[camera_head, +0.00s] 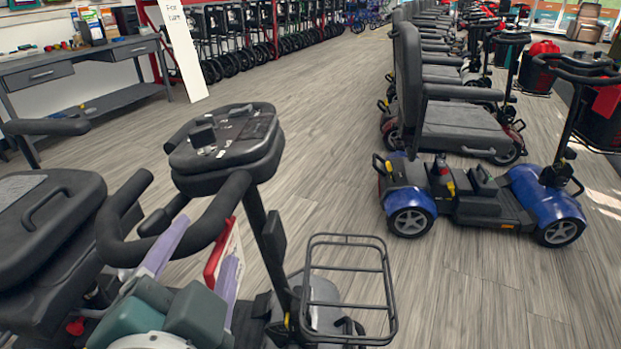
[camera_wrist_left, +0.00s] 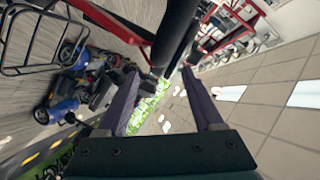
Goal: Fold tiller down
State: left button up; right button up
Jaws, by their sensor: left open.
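The near scooter's tiller stands upright, with a black console (camera_head: 225,145) on top, a looped black handlebar (camera_head: 225,205) and a dark post (camera_head: 268,240). My left gripper (camera_head: 206,240) has purple fingers and a teal body. It is open, just below the handlebar on the near side of the post. In the left wrist view, the open fingers (camera_wrist_left: 162,74) point towards a thick black tube (camera_wrist_left: 176,35), whose lower end shows between the tips. I cannot tell whether they touch it. My right gripper is not in view.
A wire basket (camera_head: 345,290) is in front of the post. A black seat (camera_head: 45,235) is close on the left. A blue scooter (camera_head: 480,195) and a row of others stand right. A grey workbench (camera_head: 80,75) is at back left. The middle floor is clear.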

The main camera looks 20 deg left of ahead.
aim_at(219, 211)
pick_arm(q)
jog(key=x, duration=0.9)
jog(key=shift+w+a, duration=0.25)
jog(key=shift+a, duration=0.05)
grip_shut()
dwell(1.0)
